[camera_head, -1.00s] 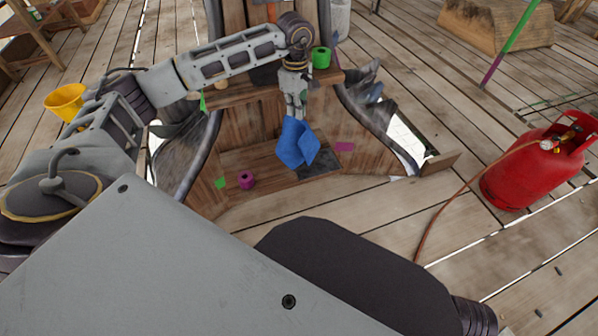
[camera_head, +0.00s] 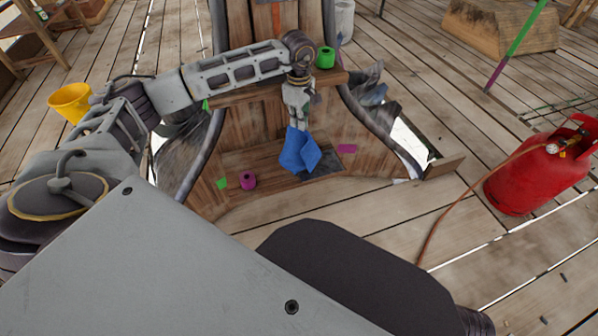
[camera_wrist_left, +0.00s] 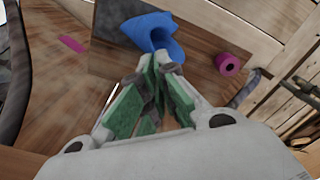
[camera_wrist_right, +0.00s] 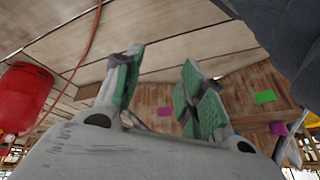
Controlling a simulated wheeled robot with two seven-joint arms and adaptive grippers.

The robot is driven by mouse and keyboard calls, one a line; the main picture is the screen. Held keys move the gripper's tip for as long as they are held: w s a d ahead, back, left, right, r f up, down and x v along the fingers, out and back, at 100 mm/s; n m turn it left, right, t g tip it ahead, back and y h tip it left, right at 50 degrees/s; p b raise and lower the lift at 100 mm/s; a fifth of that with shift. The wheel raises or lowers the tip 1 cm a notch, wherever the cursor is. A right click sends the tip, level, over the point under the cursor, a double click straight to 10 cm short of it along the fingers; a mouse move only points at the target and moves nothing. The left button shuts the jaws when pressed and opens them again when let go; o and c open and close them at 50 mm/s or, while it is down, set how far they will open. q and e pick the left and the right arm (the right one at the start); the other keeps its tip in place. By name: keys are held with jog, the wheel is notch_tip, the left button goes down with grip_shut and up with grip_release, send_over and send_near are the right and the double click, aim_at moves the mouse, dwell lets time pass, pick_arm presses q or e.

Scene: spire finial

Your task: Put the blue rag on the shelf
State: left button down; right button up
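The blue rag (camera_head: 300,152) hangs from my left gripper (camera_head: 299,125), whose fingers are pinched together on its upper part. In the left wrist view the rag (camera_wrist_left: 150,30) is at the closed fingertips (camera_wrist_left: 160,62). Its lower end is at or just above the lower wooden shelf (camera_head: 255,160), beside a dark patch (camera_head: 322,166); contact is unclear. The upper wooden shelf (camera_head: 235,93) lies behind my left forearm. My right gripper (camera_wrist_right: 158,75) is open and empty in the right wrist view, outside the head view.
A magenta roll (camera_head: 248,180) stands on the lower shelf, left of the rag. A green roll (camera_head: 325,57) stands on the upper shelf. A red gas cylinder (camera_head: 525,180) with a hose is at the right, a yellow bucket (camera_head: 70,102) at the left.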

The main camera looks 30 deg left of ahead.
pick_arm(q)
notch_tip(320, 180, down, 14)
jog(key=b, duration=0.4)
jog(key=shift+r, duration=0.2)
pick_arm(e)
notch_tip(320, 180, down, 10)
jog(key=a+t+y, duration=0.1)
jog(key=a, duration=0.1)
jog(key=shift+w+r+m+t, duration=0.2)
jog(key=shift+w+m+t, duration=0.1)
jog(key=shift+m, duration=0.1)
jog(key=shift+a, duration=0.1)
pick_arm(q)
jog(key=c, duration=1)
grip_release()
pick_arm(e)
jog(key=shift+s, duration=0.1)
pick_arm(q)
jog(key=shift+r, duration=0.1)
jog(key=shift+r, duration=5.9)
